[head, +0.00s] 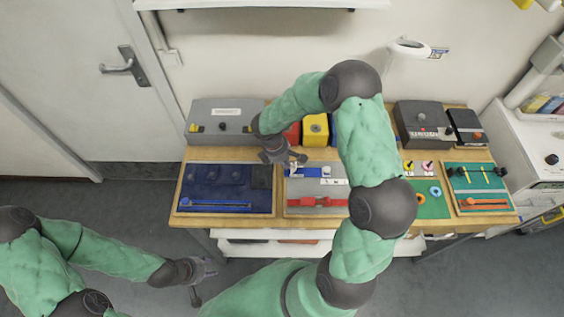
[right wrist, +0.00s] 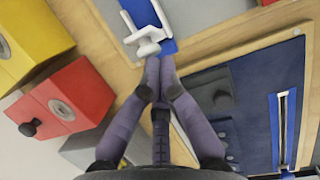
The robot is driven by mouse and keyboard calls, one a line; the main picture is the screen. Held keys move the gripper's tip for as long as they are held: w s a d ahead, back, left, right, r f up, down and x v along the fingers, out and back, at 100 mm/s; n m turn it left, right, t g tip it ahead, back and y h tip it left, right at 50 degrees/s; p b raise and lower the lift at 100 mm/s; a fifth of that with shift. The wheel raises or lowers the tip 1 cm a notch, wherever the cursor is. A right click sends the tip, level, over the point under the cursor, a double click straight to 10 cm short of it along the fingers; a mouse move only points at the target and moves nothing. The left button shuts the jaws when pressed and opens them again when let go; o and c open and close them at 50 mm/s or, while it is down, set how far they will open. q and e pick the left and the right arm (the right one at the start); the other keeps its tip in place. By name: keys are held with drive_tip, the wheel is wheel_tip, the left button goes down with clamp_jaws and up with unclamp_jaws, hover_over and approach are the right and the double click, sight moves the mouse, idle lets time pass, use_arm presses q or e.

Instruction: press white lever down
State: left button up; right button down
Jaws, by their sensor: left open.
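The white lever (right wrist: 148,42) stands on a blue-and-white mount at the top middle of the right wrist view. In the head view the blue block (head: 306,172) of this area shows at the back of the grey panel (head: 302,189), partly behind my gripper. My right gripper (right wrist: 159,62) has its fingertips together and empty, right at the lever's near end; whether they touch it I cannot tell. In the head view the right gripper (head: 293,160) is above the panel's back left corner. My left gripper (head: 202,285) is open and empty, low in front of the table.
A dark blue panel (head: 224,189) lies left of the grey panel. Behind stand a grey box (head: 222,126), a red box (right wrist: 72,102) and a yellow box (head: 316,128). Green panels (head: 478,182) lie to the right. My right arm covers part of the table.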

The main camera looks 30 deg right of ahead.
sight(293, 166)
drive_tip(key=shift+s+d+r+t+y+p, duration=0.2)
drive_tip(key=shift+s+d+t+y+p, duration=0.1)
drive_tip(key=shift+d+y+p, duration=0.25)
drive_tip(key=shift+s+d+r+t+y+p, duration=0.25)
drive_tip(key=shift+y+p, duration=0.2)
drive_tip(key=shift+p, duration=0.25)
drive_tip(key=y+p, duration=0.1)
drive_tip(key=d+t+y+p, duration=0.1)
drive_tip(key=p, duration=0.1)
drive_tip(key=shift+s+f, duration=0.15)
drive_tip(key=shift+s, duration=0.15)
drive_tip(key=shift+s+d+p, duration=0.25)
drive_tip(key=shift+d+p, duration=0.25)
drive_tip(key=shift+p, duration=0.35)
drive_tip(key=shift+s+d+f+t, duration=0.1)
drive_tip(key=shift+s+d+t, duration=0.05)
drive_tip(key=shift+t, duration=0.1)
drive_tip(key=shift+s+d+f, duration=0.25)
drive_tip(key=shift+d+f, duration=0.05)
drive_tip(key=shift+d, duration=0.2)
drive_tip(key=shift+r+p, duration=0.15)
drive_tip(key=shift+p, duration=0.3)
drive_tip(key=shift+r+p, duration=0.55)
drive_tip(key=shift+r, duration=0.15)
